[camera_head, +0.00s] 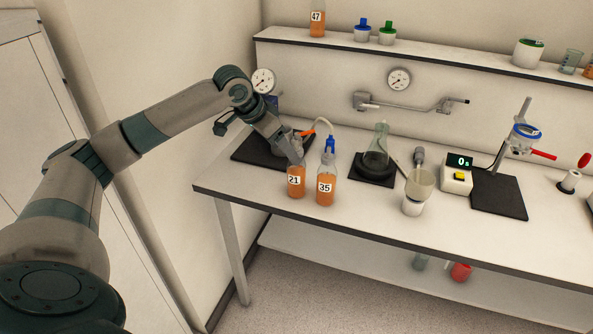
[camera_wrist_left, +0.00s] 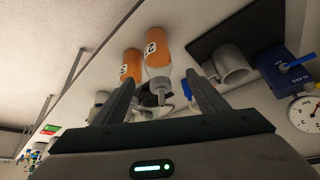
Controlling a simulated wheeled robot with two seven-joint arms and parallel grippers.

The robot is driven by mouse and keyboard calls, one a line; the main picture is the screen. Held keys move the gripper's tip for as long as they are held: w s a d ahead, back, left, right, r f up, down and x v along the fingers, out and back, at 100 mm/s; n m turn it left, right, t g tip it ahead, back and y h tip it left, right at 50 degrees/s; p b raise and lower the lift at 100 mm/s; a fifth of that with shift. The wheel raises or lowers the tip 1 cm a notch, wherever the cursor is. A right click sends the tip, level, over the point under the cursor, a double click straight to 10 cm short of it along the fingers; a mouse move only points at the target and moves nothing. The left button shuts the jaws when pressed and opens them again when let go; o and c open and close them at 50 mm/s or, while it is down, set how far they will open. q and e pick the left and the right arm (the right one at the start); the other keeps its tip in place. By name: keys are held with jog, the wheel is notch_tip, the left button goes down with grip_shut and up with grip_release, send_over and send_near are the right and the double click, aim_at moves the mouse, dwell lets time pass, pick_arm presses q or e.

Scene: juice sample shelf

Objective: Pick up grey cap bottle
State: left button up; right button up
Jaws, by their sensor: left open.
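The grey cap bottle, labelled 21, stands upright on the bench (camera_head: 296,184) and holds orange juice. Its top is hidden behind my left gripper (camera_head: 292,151) in the head view. In the left wrist view the bottle (camera_wrist_left: 157,48) points its grey cap (camera_wrist_left: 160,90) toward me. My left gripper (camera_wrist_left: 160,82) is open there, with one finger on either side of the cap and nothing clamped. I cannot tell whether either finger touches it. My right gripper is not in view.
A second orange bottle, labelled 35, with a blue cap (camera_head: 326,188) stands close on the right. A metal mug (camera_wrist_left: 232,66) and a blue box (camera_wrist_left: 287,73) are beside the gripper. The front bench edge is near the bottles.

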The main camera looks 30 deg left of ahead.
aim_at(297, 168)
pick_arm(q)
jog(key=shift+p+x, duration=0.3)
jog(key=shift+x, duration=1.3)
jog(key=shift+w+d+f+p, duration=0.25)
jog(key=shift+w+f+p, duration=0.1)
jog(key=shift+p, duration=0.2)
jog(key=p+x, duration=0.1)
jog(key=x, duration=0.3)
jog(key=shift+p, duration=0.3)
jog(key=c, duration=1.3)
